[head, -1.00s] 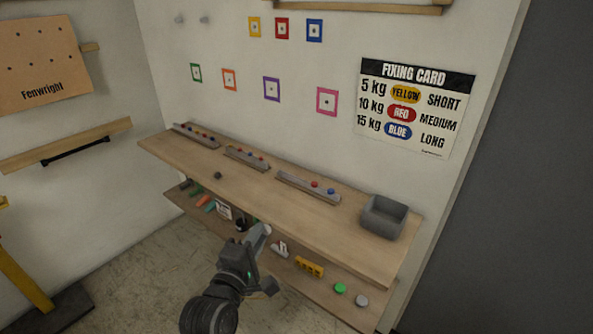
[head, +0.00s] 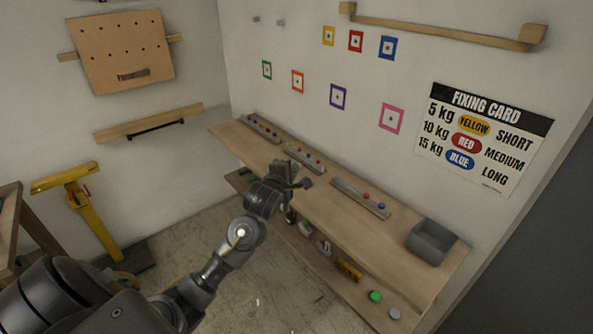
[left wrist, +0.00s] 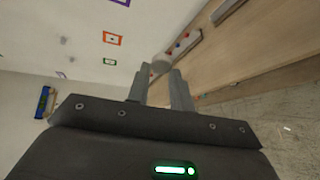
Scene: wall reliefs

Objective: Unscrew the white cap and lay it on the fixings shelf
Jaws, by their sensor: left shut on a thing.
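My left gripper (head: 297,181) is in front of the long wooden upper shelf (head: 350,229), near its middle left. In the left wrist view its two fingers (left wrist: 163,80) are shut on a small pale round piece that looks like the white cap (left wrist: 160,63). In the head view the gripper hides this piece. The upper shelf carries grey rails with red and blue fixings, one of them the right rail (head: 358,198). My right gripper is not in view.
A grey bin (head: 432,241) stands at the shelf's right end. Two pale knobs (head: 281,22) are on the wall. A yellow stand (head: 92,220) is at left.

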